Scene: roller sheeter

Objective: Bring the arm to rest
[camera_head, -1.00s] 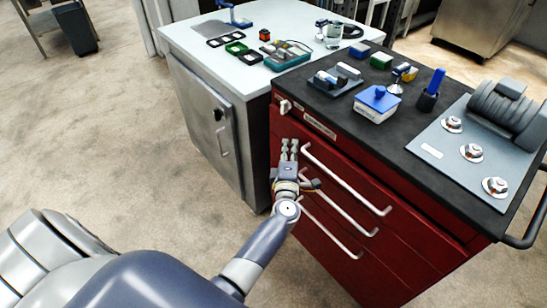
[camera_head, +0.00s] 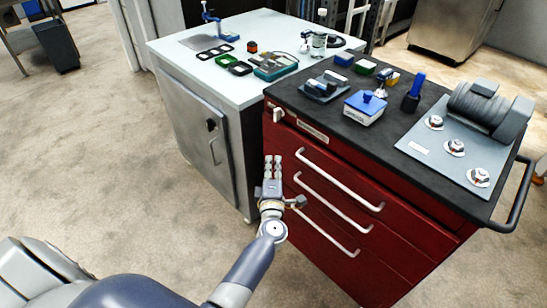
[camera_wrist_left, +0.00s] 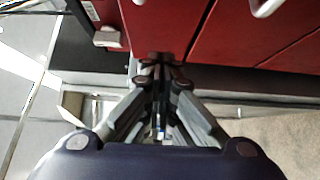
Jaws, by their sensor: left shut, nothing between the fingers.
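My left gripper (camera_head: 272,165) is in front of the red drawer cabinet (camera_head: 400,235), near its left edge, below the black top. Its fingers are together and empty. In the left wrist view the gripper (camera_wrist_left: 160,62) also shows with its fingers together, and the red drawer fronts (camera_wrist_left: 230,30) lie beyond the tips. I cannot tell whether the fingertips touch the cabinet. The left arm reaches in from the bottom of the head view. My right gripper is not in view.
The red cabinet carries a roller sheeter (camera_head: 485,110), a white box with a blue lid (camera_head: 366,108) and a blue marker holder (camera_head: 413,92). Drawer handles (camera_head: 340,180) stick out close to my gripper. A grey cabinet (camera_head: 195,125) stands to the left. The floor at left (camera_head: 90,150) is clear.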

